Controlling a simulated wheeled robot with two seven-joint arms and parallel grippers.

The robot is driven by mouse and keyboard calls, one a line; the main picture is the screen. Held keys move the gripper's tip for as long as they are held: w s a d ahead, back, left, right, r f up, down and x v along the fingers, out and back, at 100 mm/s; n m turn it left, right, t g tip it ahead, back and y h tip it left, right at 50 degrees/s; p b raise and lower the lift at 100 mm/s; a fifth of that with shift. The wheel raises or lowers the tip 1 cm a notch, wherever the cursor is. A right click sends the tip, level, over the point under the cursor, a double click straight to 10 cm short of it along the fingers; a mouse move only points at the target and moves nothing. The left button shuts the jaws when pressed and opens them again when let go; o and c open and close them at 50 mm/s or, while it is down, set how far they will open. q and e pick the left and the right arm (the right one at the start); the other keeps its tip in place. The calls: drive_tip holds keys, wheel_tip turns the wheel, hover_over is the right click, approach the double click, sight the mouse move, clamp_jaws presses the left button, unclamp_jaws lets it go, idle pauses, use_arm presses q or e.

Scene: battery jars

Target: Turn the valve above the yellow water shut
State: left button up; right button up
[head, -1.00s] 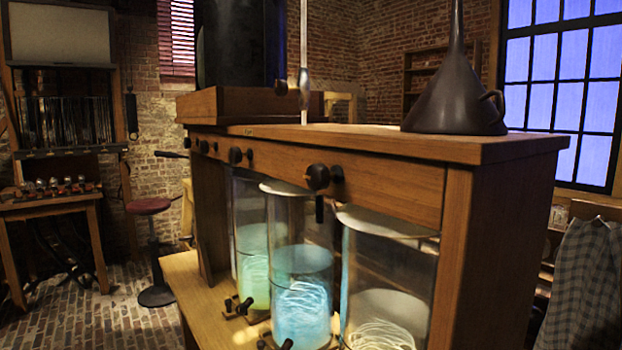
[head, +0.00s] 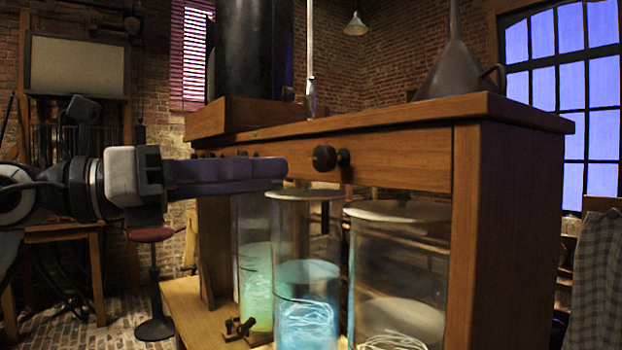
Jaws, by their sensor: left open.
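A wooden cabinet (head: 400,160) has a row of dark valve knobs along its front rail. The nearest knob (head: 326,158) is in clear view; smaller knobs (head: 241,153) farther left show only just above my gripper. Below stand a jar of pale green-yellow water (head: 256,270), a jar of blue water (head: 305,285) and a jar of pale, whitish contents (head: 395,300). No clearly yellow water shows. My left gripper (head: 280,170) is open, seen side-on, pointing right in front of the rail. Whether it touches a knob cannot be told. My right gripper is out of view.
A dark funnel-shaped vessel (head: 456,72) and a black cylinder (head: 252,50) stand on the cabinet top. Small dark taps (head: 238,327) sit on the lower shelf by the jars. A red stool (head: 152,235) stands behind at left. A checked cloth (head: 598,270) hangs at right.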

sight(317, 159)
use_arm(q)
drive_tip(key=shift+t+y, duration=0.7)
drive_tip(key=shift+y, duration=0.1)
drive_tip(key=w+d, duration=0.1)
drive_tip(key=d, duration=0.1)
drive_tip(key=w+d+r, duration=0.1)
drive_tip(key=w+d, duration=0.1)
drive_tip(key=w+d+r, duration=0.1)
drive_tip(key=d, duration=0.1)
drive_tip(key=shift+w+r+p, duration=0.1)
drive_tip(key=shift+w+p, duration=0.2)
drive_tip(key=shift+p, duration=0.05)
drive_tip(key=shift+w+d, duration=0.4)
drive_tip(key=shift+d, duration=0.15)
drive_tip(key=c, duration=1)
drive_tip(key=shift+m, duration=0.3)
